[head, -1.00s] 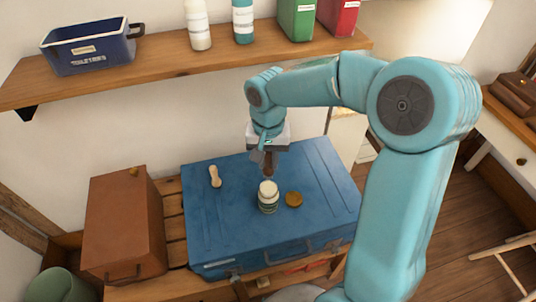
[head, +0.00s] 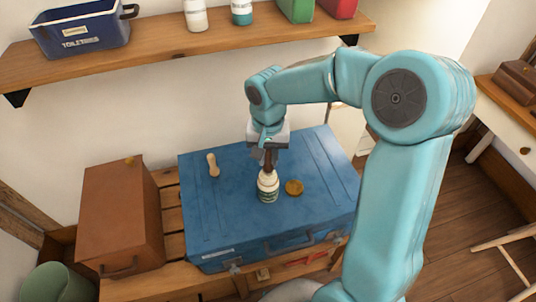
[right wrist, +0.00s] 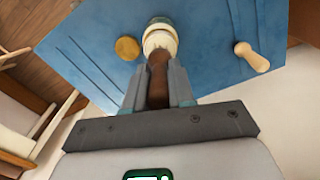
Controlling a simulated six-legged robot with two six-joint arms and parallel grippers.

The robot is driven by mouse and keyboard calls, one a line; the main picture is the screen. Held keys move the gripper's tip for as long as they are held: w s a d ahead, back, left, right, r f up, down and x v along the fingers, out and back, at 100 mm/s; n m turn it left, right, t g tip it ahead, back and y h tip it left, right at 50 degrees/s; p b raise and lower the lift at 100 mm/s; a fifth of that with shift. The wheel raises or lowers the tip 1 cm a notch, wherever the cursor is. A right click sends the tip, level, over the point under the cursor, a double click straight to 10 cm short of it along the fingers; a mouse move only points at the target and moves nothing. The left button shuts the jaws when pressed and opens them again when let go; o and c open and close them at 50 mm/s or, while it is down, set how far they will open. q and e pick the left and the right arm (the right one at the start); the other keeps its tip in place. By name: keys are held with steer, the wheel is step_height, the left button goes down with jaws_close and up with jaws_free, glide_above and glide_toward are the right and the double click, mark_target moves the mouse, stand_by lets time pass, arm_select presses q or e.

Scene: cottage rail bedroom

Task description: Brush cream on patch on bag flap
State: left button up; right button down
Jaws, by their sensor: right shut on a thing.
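A small jar (head: 268,187) with a pale body and green label stands open on a blue case (head: 220,220); it also shows in the right wrist view (right wrist: 160,38). My right gripper (head: 264,155) is shut on a brown brush handle (right wrist: 158,82) pointing down. The brush's lower end is at the jar mouth and appears to be inside, hiding its tip. A brown bag-like item (head: 516,80) lies at the far right, cut by the frame edge; I cannot make out a patch on it. My left gripper is not in view.
A round golden lid (head: 294,187) lies right of the jar. A pale wooden-handled tool (head: 212,165) lies to its left. A brown box (head: 120,225) stands left of the case. A shelf (head: 170,48) with a bin and bottles runs above.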

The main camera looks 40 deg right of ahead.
steer(key=shift+f+b, duration=0.5)
steer(key=shift+f, duration=0.1)
stand_by(1.4)
step_height(320, 180, up, 7)
steer(key=p, duration=0.5)
steer(key=shift+r+p, duration=0.1)
steer(key=shift+p, duration=0.2)
stand_by(0.5)
steer(key=w+a+f+n, duration=0.2)
steer(key=w+a+n, duration=0.1)
steer(key=a, duration=0.4)
steer(key=w+a+f+n, duration=0.3)
steer(key=a+n, duration=0.3)
steer(key=a, duration=0.1)
steer(key=shift+w+a, duration=0.2)
steer(key=shift+a, duration=0.15)
